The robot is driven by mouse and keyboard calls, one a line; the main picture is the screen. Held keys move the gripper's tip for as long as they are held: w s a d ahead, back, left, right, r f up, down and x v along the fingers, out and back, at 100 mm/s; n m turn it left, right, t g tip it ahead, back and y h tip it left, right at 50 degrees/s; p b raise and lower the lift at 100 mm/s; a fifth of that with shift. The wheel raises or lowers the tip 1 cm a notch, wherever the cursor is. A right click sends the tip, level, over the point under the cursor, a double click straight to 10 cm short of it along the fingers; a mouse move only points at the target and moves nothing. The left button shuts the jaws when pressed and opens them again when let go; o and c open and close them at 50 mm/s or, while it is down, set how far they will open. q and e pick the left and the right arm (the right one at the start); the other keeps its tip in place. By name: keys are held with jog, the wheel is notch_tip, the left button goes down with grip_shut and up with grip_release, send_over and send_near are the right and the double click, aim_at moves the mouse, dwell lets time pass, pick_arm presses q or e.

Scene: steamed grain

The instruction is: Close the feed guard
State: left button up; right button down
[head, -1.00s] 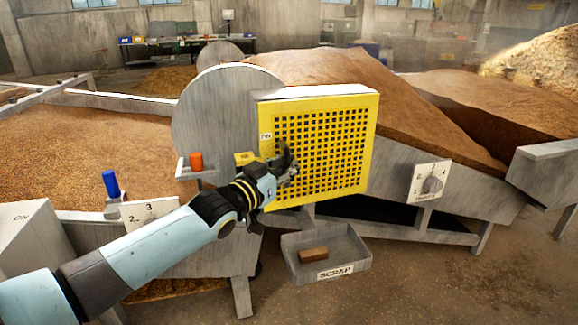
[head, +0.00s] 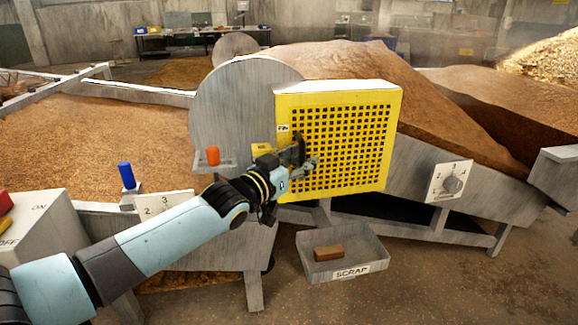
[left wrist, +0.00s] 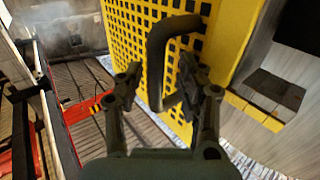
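The feed guard (head: 350,150) is a yellow perforated panel on the front of the grey machine, right of its round grey drum housing. In the left wrist view the guard (left wrist: 128,32) fills the top middle. Its dark bent handle (left wrist: 156,62) stands out from the panel. My left gripper (head: 300,160) is at the left part of the guard, in front of the handle. In the left wrist view its fingers (left wrist: 160,82) are apart, with the handle between them; a gap shows on the left side of the bar. Contact on the right side is unclear. My right gripper is out of view.
A grey scrap tray (head: 372,262) holding a brown block (head: 329,253) sits below the guard. A dial plate (head: 449,181) is at right. An orange knob (head: 212,155), a blue knob (head: 126,175) and an ON/OFF box (head: 45,222) are at left. Grain beds lie behind.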

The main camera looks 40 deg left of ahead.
pick_arm(q)
jog(key=s, duration=1.2)
jog(key=shift+a, duration=0.15)
